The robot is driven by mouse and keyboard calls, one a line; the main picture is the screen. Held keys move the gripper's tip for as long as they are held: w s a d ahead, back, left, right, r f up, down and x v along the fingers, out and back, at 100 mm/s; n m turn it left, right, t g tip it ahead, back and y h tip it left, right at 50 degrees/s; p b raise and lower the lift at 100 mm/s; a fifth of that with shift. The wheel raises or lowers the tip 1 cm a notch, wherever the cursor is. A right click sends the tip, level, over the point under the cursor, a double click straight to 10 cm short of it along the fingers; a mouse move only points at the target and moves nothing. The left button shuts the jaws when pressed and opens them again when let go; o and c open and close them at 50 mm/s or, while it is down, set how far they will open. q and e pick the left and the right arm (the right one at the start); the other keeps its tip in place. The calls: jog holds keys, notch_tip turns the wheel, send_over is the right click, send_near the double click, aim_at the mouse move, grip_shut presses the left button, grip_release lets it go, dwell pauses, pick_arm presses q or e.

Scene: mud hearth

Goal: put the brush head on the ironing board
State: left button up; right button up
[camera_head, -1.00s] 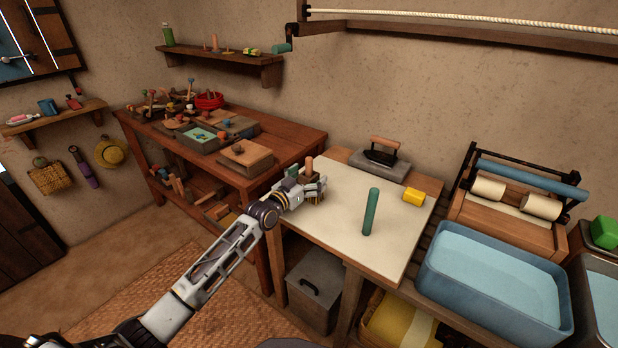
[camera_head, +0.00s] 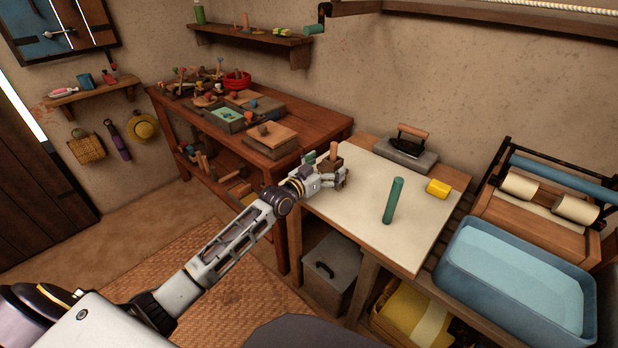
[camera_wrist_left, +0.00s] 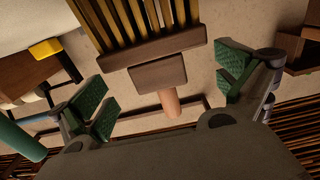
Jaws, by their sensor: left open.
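The brush head, a dark brown block with a pale wooden peg (camera_head: 333,153), is at the far left corner of the ironing board. In the left wrist view, the brush head (camera_wrist_left: 158,75) shows its block, peg and tan bristles, which run out of the top of the picture. The ironing board (camera_head: 362,222) is a flat cream top. My left gripper (camera_head: 338,178) is at the board's left edge. Its green-padded fingers (camera_wrist_left: 165,92) are open and spread to either side of the brush head, with gaps showing. What the brush head rests on is hidden. My right gripper is out of view.
An iron (camera_head: 408,142) sits at the back. A cluttered wooden workbench (camera_head: 305,127) is to the left, and a blue water basin (camera_head: 500,309) to the right. The board's middle is clear.

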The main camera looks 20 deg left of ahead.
pick_arm(q)
jog(key=shift+v, duration=1.1)
jog(key=shift+p+v, duration=0.45)
jog(key=shift+v, duration=2.7)
jog(key=shift+s, duration=0.2)
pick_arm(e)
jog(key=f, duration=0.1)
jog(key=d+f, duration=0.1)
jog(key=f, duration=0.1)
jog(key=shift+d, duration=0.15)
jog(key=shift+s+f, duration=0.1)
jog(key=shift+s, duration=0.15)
